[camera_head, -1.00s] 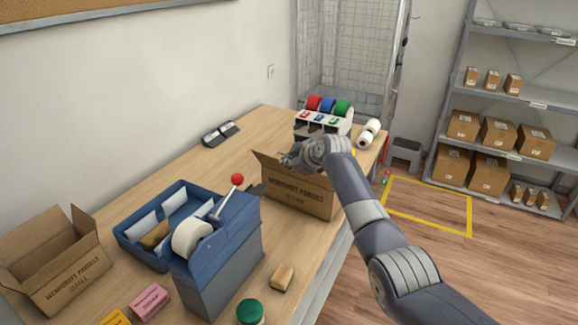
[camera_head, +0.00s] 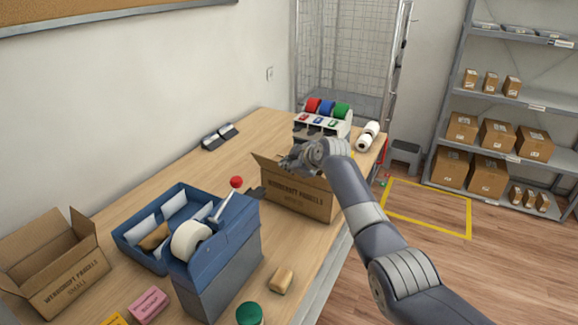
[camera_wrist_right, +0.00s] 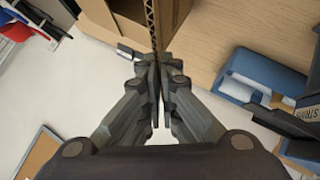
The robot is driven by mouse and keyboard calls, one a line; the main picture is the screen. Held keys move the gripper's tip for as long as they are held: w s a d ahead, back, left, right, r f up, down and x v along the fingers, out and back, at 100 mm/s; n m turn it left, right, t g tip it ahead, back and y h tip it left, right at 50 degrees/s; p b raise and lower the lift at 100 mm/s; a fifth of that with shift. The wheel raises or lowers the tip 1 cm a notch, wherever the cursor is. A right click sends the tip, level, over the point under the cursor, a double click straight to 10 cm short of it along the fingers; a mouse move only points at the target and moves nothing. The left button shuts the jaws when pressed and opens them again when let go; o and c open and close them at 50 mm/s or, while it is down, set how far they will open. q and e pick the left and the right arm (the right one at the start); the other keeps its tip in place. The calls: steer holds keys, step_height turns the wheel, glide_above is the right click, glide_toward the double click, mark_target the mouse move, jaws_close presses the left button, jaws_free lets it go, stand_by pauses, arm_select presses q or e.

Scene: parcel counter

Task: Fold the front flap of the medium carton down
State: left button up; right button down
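The medium carton (camera_head: 297,196) stands on the counter, its printed side towards me and one flap (camera_head: 265,170) raised at its left end. My right gripper (camera_head: 290,161) is over the carton's top, and the wrist hides much of the opening. In the right wrist view my right gripper (camera_wrist_right: 157,66) has its fingers almost together. A flap's corrugated edge (camera_wrist_right: 151,25) runs edge-on between the fingertips, which look shut on it. I cannot tell for certain which flap this is. My left gripper is not in view.
A blue tape dispenser (camera_head: 225,250) and a blue tray (camera_head: 127,236) stand left of the carton. A small open carton (camera_head: 65,285) is farther left. A rack of coloured rolls (camera_head: 318,127) stands behind. Bare counter (camera_head: 225,165) lies behind the tray.

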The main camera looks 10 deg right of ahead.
steer(key=c, duration=1.8)
jaws_free()
steer(key=shift+c, duration=0.2)
steer(key=shift+r, duration=0.1)
steer(key=v, duration=1.2)
steer(key=shift+c, duration=0.6)
